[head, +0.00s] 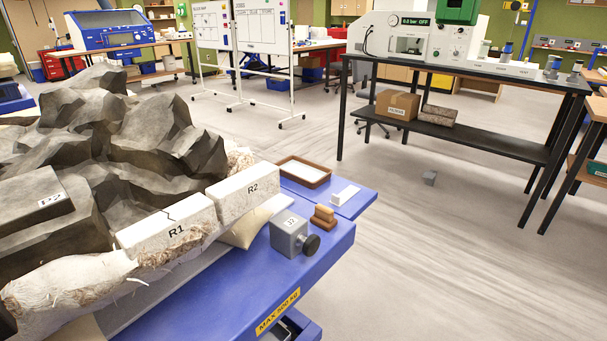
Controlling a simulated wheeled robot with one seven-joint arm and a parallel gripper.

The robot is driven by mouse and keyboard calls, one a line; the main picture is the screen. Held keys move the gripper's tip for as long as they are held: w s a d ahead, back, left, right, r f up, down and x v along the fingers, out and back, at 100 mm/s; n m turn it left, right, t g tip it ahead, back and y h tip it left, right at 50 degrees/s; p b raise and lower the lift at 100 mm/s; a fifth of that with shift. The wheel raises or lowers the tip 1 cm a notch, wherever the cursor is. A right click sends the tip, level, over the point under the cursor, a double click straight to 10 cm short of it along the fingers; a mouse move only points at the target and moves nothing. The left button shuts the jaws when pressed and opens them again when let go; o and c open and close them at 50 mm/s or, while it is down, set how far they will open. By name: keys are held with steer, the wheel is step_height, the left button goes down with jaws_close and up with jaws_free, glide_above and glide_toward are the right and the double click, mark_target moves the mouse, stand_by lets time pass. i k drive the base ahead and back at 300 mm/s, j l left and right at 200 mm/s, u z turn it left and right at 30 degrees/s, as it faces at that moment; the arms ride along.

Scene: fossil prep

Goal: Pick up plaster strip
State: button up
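My gripper is not in view. I cannot tell for sure which thing is the plaster strip. White plaster-like blocks marked R1 (168,228) and R2 (243,194) sit along the near rim of the fossil jacket (70,287), end to end; R1 has a crack across its top. A brown tray (326,180) at the far corner of the blue table (215,311) holds something flat and white (303,171). A small white block (345,195) lies to the right of the tray.
A grey block marked J2 (287,235) with a black knob and a brown wooden-looking piece (323,216) stand on the blue table. Large grey rock (120,135) fills the left. A black-framed bench (465,68) stands at the back right.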

mark_target(346, 192)
steer(key=i+l+u, duration=0.1)
steer(key=u, duration=0.75)
steer(key=l+u, duration=0.35)
steer(key=l, duration=0.2)
steer(key=l+u, duration=0.35)
steer(key=l, duration=0.25)
steer(key=l+u, duration=0.35)
steer(key=l, duration=0.2)
steer(key=k+l, duration=0.1)
steer(key=l, duration=0.8)
steer(key=k+l, duration=0.15)
steer(key=l, duration=0.3)
steer(key=i, duration=0.5)
steer(key=j+u, duration=0.05)
